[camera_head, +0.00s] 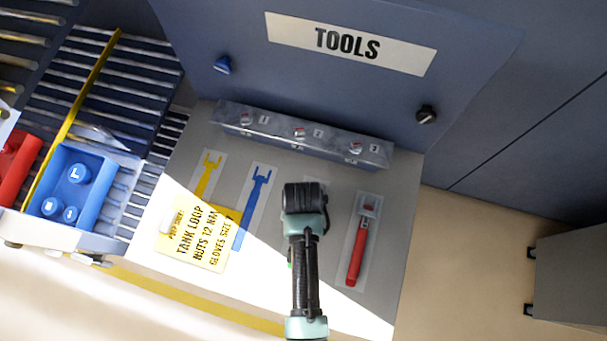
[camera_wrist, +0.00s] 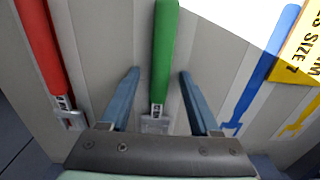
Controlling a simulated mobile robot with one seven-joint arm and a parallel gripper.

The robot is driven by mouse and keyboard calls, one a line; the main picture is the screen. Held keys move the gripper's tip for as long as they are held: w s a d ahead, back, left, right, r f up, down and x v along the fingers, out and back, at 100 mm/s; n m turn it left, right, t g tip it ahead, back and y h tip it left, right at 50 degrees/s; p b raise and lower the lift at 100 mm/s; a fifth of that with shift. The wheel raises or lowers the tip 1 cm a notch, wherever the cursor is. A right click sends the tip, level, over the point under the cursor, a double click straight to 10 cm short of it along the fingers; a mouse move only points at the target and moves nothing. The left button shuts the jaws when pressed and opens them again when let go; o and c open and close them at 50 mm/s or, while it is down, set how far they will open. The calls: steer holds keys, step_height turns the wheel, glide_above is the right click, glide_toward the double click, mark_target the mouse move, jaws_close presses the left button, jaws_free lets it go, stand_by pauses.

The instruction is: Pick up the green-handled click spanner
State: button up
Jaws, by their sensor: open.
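The green-handled click spanner (camera_wrist: 164,50) lies on the tool board in the wrist view, with its green handle toward the top and its metal head toward my gripper's palm. My gripper (camera_wrist: 160,72) is open, with one blue-grey finger on each side of the spanner and a gap on both sides. I cannot tell how far above the board the fingertips are. In the head view my arm hides nearly all of this spanner, and the fingers are hidden too.
A red-handled spanner (camera_head: 357,253) lies beside it, also in the wrist view (camera_wrist: 42,45). Flat blue (camera_head: 252,205) and yellow (camera_head: 208,175) spanner shapes mark the board. A yellow note (camera_head: 199,233) lies over them. A numbered metal rack (camera_head: 300,137) stands behind, below the TOOLS panel (camera_head: 350,45).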

jaws_close()
steer(key=shift+r, duration=0.1)
stand_by(0.4)
